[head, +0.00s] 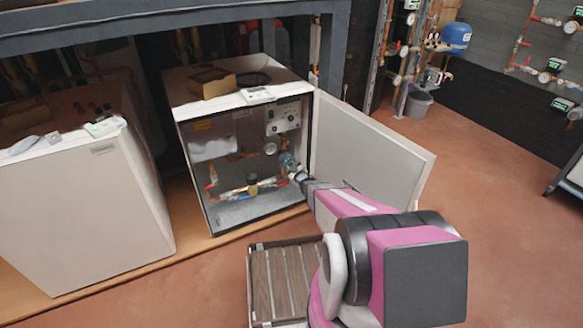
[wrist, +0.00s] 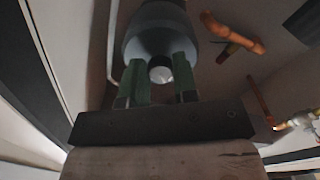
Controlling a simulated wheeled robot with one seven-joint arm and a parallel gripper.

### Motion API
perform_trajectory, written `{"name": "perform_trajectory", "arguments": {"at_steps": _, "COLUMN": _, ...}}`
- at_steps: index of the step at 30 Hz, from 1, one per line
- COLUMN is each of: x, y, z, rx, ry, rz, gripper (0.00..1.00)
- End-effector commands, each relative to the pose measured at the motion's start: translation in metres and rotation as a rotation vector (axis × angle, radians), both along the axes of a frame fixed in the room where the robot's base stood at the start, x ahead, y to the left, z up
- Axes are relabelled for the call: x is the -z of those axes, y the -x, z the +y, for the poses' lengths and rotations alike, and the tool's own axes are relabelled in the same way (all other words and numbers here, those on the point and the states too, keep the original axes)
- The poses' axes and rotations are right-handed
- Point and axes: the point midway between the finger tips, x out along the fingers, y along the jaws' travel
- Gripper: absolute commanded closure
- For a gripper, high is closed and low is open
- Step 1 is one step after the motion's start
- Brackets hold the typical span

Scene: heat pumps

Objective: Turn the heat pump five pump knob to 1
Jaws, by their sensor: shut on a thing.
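The open heat pump cabinet (head: 242,101) stands in the middle of the head view, and my arm reaches into its right side. The pump (head: 287,161) is a small bluish-grey body inside, partly hidden by my gripper (head: 299,175). In the wrist view the pump (wrist: 157,28) is a dark grey round body straight ahead. Its pale round knob (wrist: 160,73) sits between the two green fingers of my gripper (wrist: 160,66), which is shut on it. The markings on the knob cannot be read.
The cabinet door (head: 368,150) stands wide open to the right, close beside my arm. Copper pipes and red-handled valves (head: 212,187) lie inside, left of the pump. A second white unit (head: 85,195) stands at left.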

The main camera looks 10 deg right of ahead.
Motion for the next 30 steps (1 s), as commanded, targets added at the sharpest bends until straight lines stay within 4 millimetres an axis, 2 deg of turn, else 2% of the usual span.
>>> {"name": "perform_trajectory", "arguments": {"at_steps": 18, "x": -0.0002, "y": 0.0001, "z": 0.0004, "rx": -0.001, "ry": 0.043, "rz": -0.014, "gripper": 0.97}}
{"name": "perform_trajectory", "arguments": {"at_steps": 19, "x": -0.0002, "y": 0.0001, "z": 0.0004, "rx": -0.001, "ry": 0.043, "rz": -0.014, "gripper": 0.63}}
{"name": "perform_trajectory", "arguments": {"at_steps": 21, "x": -0.0001, "y": 0.0001, "z": 0.0003, "rx": -0.001, "ry": 0.042, "rz": -0.014, "gripper": 0.47}}
{"name": "perform_trajectory", "arguments": {"at_steps": 30, "x": -0.0003, "y": 0.0009, "z": -0.0001, "rx": 0.000, "ry": 0.041, "rz": -0.013, "gripper": 0.47}}
